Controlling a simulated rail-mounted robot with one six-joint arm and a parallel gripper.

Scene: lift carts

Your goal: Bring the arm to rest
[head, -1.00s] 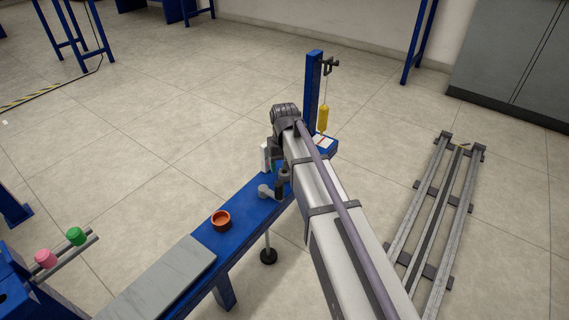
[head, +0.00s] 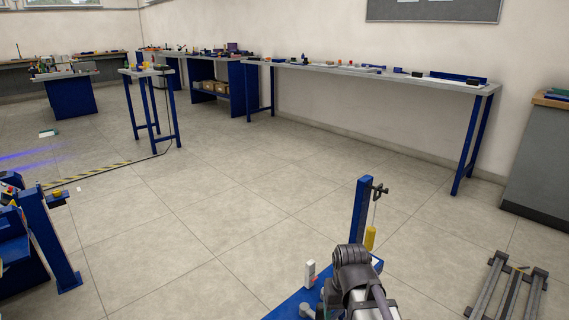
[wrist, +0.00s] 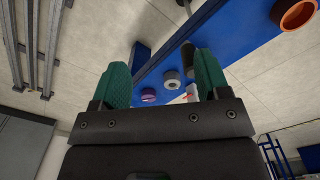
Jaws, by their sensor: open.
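My gripper (wrist: 163,76) shows in the wrist view with its two green fingers spread apart and nothing between them. Beyond the fingers is the blue bench (wrist: 243,42) with small parts on it. In the head view my arm shows at the bottom right, over or beside the bench (head: 283,307); my gripper cannot be made out there.
A blue post (head: 361,210) with a hanging yellow weight (head: 370,238) stands close behind my arm. A white block (head: 310,272) is on the bench. An orange ring (wrist: 297,14) shows in the wrist view. Floor rails (head: 508,290) lie right; open floor is left.

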